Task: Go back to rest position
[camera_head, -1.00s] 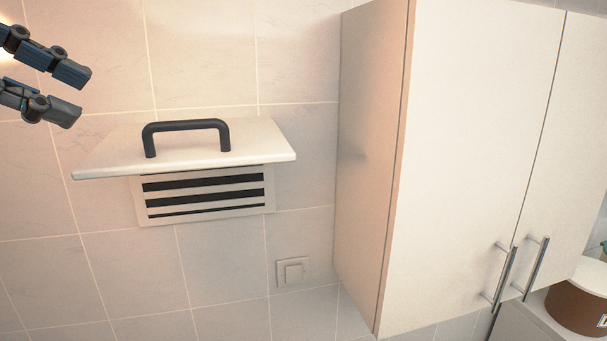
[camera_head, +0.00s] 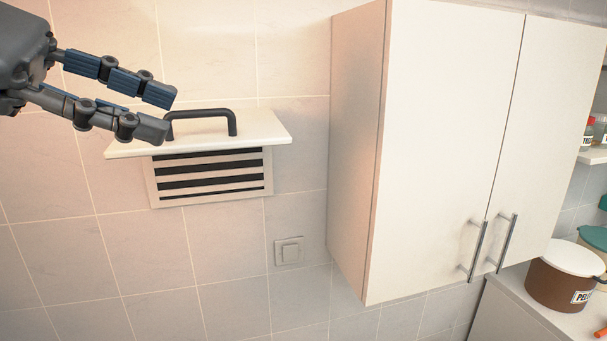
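My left gripper (camera_head: 172,113) comes in from the upper left of the head view, dark grey with blue finger pads. Its two fingers are apart with nothing between them. The fingertips appear close to the left end of the black handle (camera_head: 203,113) on the white flap (camera_head: 262,131); I cannot tell whether they touch it. The flap sticks out from the wall above a slatted vent (camera_head: 212,193). My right gripper is not in view.
A tall white wall cabinet (camera_head: 445,140) with two closed doors stands right of the vent. A wall switch (camera_head: 289,251) sits below the vent. At the right, a brown tub (camera_head: 556,286) with a white lid stands on a counter (camera_head: 519,299). The tiled wall at lower left is bare.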

